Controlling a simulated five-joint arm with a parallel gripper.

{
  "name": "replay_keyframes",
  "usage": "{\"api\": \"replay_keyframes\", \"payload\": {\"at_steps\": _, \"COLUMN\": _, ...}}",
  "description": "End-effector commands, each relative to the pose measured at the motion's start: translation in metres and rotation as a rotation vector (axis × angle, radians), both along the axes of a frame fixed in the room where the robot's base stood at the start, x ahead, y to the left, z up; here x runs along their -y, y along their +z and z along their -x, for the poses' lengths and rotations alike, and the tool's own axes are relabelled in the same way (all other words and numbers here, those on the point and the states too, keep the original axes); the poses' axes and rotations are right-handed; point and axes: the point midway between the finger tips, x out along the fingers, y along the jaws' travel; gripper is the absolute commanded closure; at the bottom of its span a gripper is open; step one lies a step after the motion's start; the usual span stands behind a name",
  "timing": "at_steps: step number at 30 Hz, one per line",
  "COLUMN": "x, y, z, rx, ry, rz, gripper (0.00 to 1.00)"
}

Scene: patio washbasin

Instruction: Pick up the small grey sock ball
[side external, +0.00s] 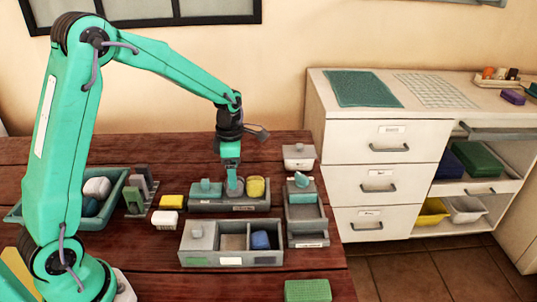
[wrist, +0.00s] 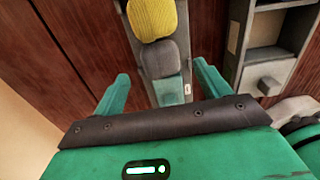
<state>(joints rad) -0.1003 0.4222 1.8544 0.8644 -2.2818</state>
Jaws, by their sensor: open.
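The small grey sock ball (wrist: 160,58) sits in a long grey tray (side external: 230,207), between a yellow ball (wrist: 152,18) and a teal item (wrist: 170,92). In the side view the grey ball (side external: 235,188) is partly hidden by my gripper (side external: 231,172), which points down just over it. In the wrist view my gripper (wrist: 160,72) is open, with its two teal fingers apart. The grey ball shows in line with the gap, around and beyond the fingertips. I cannot tell whether the fingers touch it.
A divided grey box (side external: 232,259) with a blue item stands in front of the tray. Another grey organizer (side external: 306,222) stands to the right. A teal bin (side external: 120,183), a yellow sponge (side external: 172,202) and a grey rack (side external: 141,190) are to the left. A green sponge (side external: 308,291) lies at the front.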

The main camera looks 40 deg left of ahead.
Motion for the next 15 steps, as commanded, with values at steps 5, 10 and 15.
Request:
{"api": "replay_keyframes", "payload": {"at_steps": 5, "x": 0.001, "y": -0.019, "z": 0.002, "rx": -0.005, "ry": 0.000, "rz": 0.001, "gripper": 0.25}}
{"api": "replay_keyframes", "payload": {"at_steps": 10, "x": 0.001, "y": -0.038, "z": 0.001, "rx": -0.003, "ry": 0.000, "rz": 0.000, "gripper": 0.25}}
{"api": "replay_keyframes", "payload": {"at_steps": 15, "x": 0.001, "y": -0.047, "z": 0.001, "rx": -0.001, "ry": 0.000, "rz": 0.000, "gripper": 0.25}}
